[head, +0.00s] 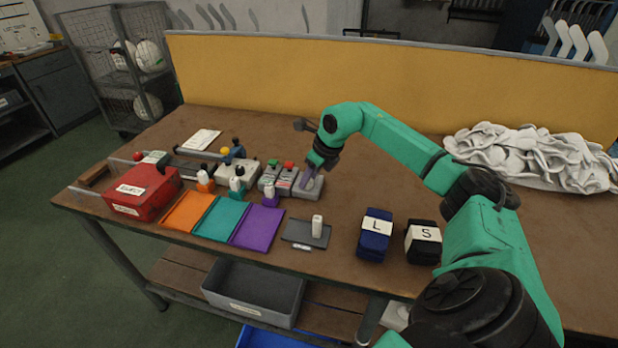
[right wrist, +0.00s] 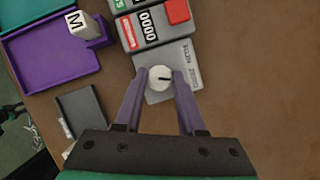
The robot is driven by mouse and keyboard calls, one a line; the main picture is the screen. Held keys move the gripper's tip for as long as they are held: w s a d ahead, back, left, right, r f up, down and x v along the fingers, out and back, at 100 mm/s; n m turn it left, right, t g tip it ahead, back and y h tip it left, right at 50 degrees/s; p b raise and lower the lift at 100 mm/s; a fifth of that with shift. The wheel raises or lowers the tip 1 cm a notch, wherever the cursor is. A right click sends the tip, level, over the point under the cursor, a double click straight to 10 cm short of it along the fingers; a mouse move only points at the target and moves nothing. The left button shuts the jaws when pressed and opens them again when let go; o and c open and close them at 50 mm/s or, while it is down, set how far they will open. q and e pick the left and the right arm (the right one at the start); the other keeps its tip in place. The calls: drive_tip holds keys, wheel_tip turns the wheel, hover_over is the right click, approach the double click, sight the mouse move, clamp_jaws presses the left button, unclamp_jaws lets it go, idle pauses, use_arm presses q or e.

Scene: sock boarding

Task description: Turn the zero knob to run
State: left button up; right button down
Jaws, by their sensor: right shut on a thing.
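The zero knob (right wrist: 160,78) is a round white knob with a dark pointer line, on a grey box (right wrist: 182,60) with small printed labels. In the right wrist view the line points to the right. The labels are too small to read with certainty. My right gripper (right wrist: 160,82) has its two purple fingers on either side of the knob and is shut on it. In the head view my right gripper (head: 309,179) reaches down onto the grey box (head: 312,191) and hides the knob. My left gripper is not in view.
A counter (right wrist: 147,22) showing 0000 with a red button stands beside the grey box. Orange (head: 188,211), teal (head: 217,216) and purple (head: 257,227) trays lie to the left. A dark pad (head: 300,234) lies in front. White socks (head: 530,155) are piled at the right.

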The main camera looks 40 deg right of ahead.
drive_tip(key=n+y, duration=0.1)
drive_tip(key=n, duration=0.2)
drive_tip(key=shift+d+r+n+p, duration=0.1)
drive_tip(key=shift+r+n+p, duration=0.05)
drive_tip(key=shift+n+p, duration=0.25)
drive_tip(key=n+g+y, duration=0.1)
drive_tip(key=n, duration=0.2)
drive_tip(key=shift+w+n+p, duration=0.15)
drive_tip(key=shift+n+p, duration=0.15)
drive_tip(key=shift+p, duration=0.05)
drive_tip(key=n+g+y, duration=0.1)
drive_tip(key=n, duration=0.1)
drive_tip(key=shift+d+n, duration=0.1)
drive_tip(key=shift+n, duration=0.2)
drive_tip(key=shift+w+n+g, duration=0.1)
drive_tip(key=shift+n+g, duration=0.6)
drive_tip(key=shift+n, duration=1)
drive_tip(key=c, duration=0.5)
unclamp_jaws()
drive_tip(key=shift+y, duration=0.3)
